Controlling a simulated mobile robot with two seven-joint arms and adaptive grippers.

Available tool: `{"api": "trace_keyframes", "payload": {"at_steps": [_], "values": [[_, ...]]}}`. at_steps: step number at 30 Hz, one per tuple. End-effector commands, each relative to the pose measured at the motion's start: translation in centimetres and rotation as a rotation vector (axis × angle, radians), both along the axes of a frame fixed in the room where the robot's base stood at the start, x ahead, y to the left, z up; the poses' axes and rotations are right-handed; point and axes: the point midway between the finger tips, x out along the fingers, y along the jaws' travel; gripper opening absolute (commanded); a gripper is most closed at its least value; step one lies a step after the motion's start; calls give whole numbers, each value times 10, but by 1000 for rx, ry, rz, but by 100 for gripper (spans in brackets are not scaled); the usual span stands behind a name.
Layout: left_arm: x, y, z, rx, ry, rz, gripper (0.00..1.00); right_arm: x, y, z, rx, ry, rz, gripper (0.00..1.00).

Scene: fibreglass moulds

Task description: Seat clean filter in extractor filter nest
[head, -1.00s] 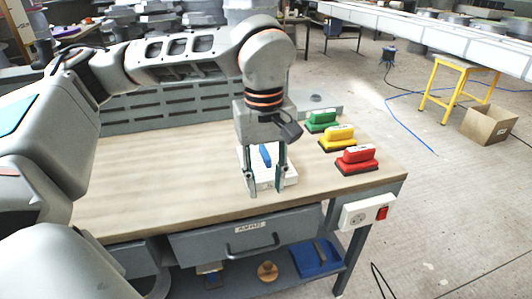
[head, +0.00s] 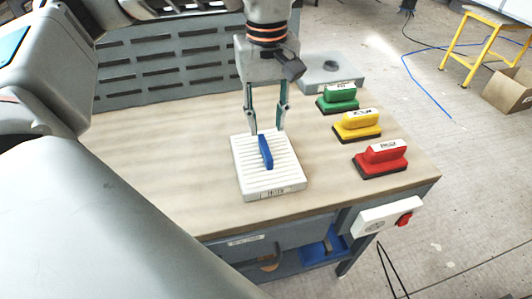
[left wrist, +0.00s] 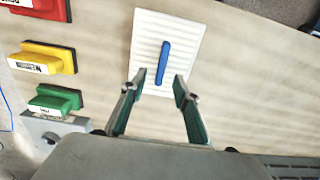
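The filter is a white ribbed panel (head: 247,168) with a blue handle (head: 266,152) and a label on its near edge. It lies flat on the wooden table; it also shows in the left wrist view (left wrist: 182,32). My left gripper (head: 266,131) is open and empty, with its fingertips by the filter's far edge. In the left wrist view the open fingers (left wrist: 157,92) are spread wider than the handle, which lies beyond the tips. A grey block with a round dark recess (head: 345,74) stands at the table's back right; I cannot tell whether it is the nest. My right gripper is out of view.
A green (head: 338,96), a yellow (head: 358,124) and a red block (head: 380,157) stand on dark bases along the right side. A slotted grey panel (head: 165,75) borders the back. The wooden table (head: 190,150) is clear left of the filter. A socket box (head: 385,220) hangs at the front right.

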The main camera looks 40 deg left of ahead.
Motion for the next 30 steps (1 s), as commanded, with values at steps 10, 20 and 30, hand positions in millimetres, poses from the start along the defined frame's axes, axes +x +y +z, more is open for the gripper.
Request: {"api": "trace_keyframes", "payload": {"at_steps": [10, 20, 30], "values": [[-1, 4, -34, 0, 5, 2, 31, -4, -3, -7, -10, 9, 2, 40], [0, 6, -68, 1, 1, 2, 31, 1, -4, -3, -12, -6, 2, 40], [1, 5, -67, 0, 0, 1, 0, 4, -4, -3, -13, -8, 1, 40]]}}
